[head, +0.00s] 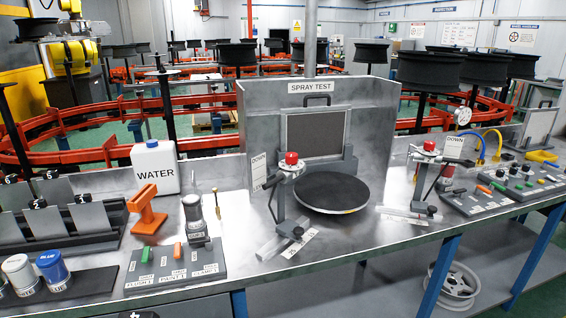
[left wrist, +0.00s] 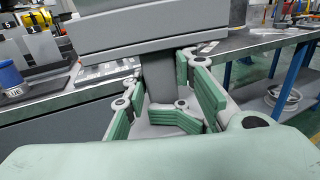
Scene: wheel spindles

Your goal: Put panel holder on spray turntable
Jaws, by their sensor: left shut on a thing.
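The spray turntable (head: 331,192) is a round black disc with a pale rim. It lies bare on the bench in front of the SPRAY TEST booth. In the left wrist view my left gripper (left wrist: 165,108) has its green-padded fingers closed around the stem of a grey piece (left wrist: 158,75), which looks like the panel holder. Wide grey slabs of this piece fill the upper middle of that view, in front of the bench edge. The piece's far side is hidden. In the head view I cannot make out the gripper or the piece. My right gripper is not in view.
Two clamp stands with red knobs (head: 291,160) (head: 429,148) flank the turntable. The spray booth (head: 240,110) walls stand behind it. An orange stand (head: 147,212), a WATER container (head: 155,168) and a grey tool block (head: 175,262) occupy the left bench. A wheel (head: 453,287) lies below.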

